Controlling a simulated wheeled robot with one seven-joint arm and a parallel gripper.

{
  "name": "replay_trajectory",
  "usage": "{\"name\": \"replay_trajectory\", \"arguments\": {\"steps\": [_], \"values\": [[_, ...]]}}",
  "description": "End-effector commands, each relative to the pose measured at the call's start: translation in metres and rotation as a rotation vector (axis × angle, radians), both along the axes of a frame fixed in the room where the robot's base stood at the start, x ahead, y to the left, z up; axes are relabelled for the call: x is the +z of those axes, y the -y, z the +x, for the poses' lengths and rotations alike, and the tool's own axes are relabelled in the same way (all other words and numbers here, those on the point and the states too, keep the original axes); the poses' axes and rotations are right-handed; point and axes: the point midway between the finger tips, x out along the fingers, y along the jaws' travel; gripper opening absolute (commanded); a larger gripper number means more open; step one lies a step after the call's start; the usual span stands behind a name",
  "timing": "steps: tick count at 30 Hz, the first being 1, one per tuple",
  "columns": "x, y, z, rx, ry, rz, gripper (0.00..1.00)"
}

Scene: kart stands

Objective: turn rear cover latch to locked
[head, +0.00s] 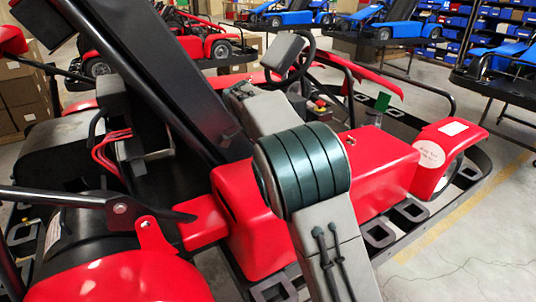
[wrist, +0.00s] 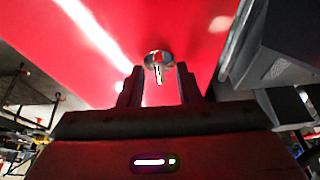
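In the wrist view a round metal latch (wrist: 158,60) with a narrow key-like tab sits on the glossy red cover (wrist: 190,25). The tab points down in that picture. My gripper (wrist: 160,82) is open, with one finger on each side of the tab and visible gaps between. Whether the fingertips reach past the tab is hard to tell. In the head view the red cover (head: 385,160) of the kart lies beyond my arm, with a small metal fitting (head: 350,141) on top. My gripper is not visible in the head view.
A black seat back (head: 150,75) slopes at the left, with red cables (head: 112,148) nearby. A black bumper rail (head: 478,180) rings the kart. Blue karts (head: 385,20) and cardboard boxes (head: 22,95) stand behind. The floor at lower right is clear.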

Motion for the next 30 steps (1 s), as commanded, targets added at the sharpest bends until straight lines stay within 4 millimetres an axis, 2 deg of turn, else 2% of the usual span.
{"name": "replay_trajectory", "arguments": {"steps": [5, 15, 21, 30], "values": [[0.012, -0.004, -0.002, 0.001, 0.003, 0.001, 0.31], [0.080, -0.029, -0.018, 0.002, 0.005, 0.002, 0.31], [0.112, -0.039, -0.024, 0.002, 0.003, 0.001, 0.31], [0.127, -0.045, -0.029, 0.001, 0.000, 0.000, 0.31]]}}
